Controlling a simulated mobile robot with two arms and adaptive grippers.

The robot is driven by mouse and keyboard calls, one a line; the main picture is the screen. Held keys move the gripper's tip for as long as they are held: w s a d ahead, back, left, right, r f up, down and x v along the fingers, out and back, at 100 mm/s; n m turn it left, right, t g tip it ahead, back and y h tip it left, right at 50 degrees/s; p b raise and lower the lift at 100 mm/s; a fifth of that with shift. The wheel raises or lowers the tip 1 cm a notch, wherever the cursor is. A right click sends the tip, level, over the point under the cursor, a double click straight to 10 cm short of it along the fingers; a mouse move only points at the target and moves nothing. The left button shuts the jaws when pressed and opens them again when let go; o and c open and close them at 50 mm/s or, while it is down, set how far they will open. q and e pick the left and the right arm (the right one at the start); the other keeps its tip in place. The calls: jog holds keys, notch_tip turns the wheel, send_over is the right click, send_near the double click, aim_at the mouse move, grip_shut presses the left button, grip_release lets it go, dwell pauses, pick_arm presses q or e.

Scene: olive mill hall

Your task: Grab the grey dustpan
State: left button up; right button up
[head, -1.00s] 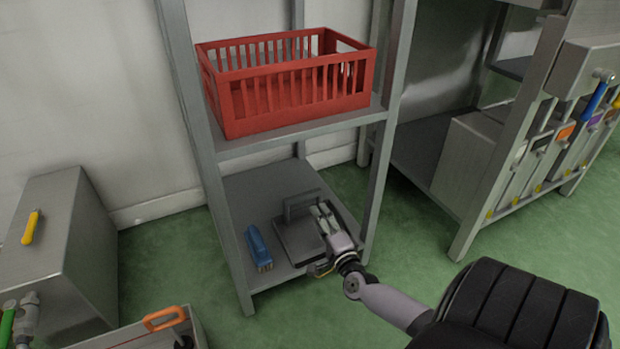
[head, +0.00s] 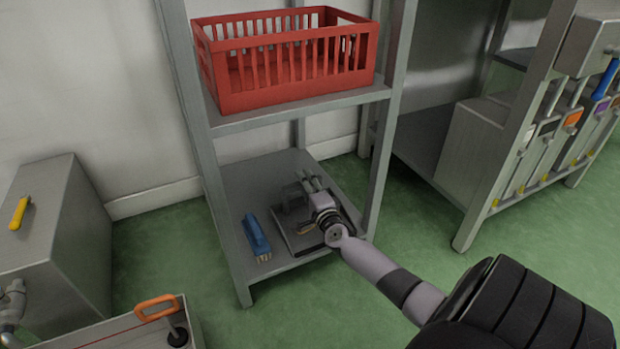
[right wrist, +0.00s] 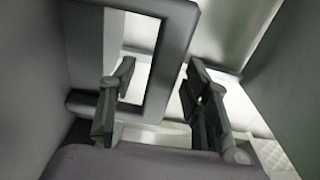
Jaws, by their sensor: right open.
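The grey dustpan (head: 291,238) lies on the lower shelf of the metal rack in the head view, with its raised loop handle toward the back. My right gripper (head: 309,182) is over the dustpan, at the handle, and hides part of the pan. In the right wrist view, the handle (right wrist: 168,58) stands as a grey frame, and one upright bar lies between the two open fingers (right wrist: 160,72). I cannot tell whether a finger touches it. My left gripper is not in view.
A blue brush (head: 257,238) lies left of the dustpan on the lower shelf (head: 232,190). A red crate (head: 290,95) sits on the shelf above. Rack posts stand on both sides.

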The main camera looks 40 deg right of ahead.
jog(key=shift+c, duration=0.4)
grip_shut()
dwell(0.6)
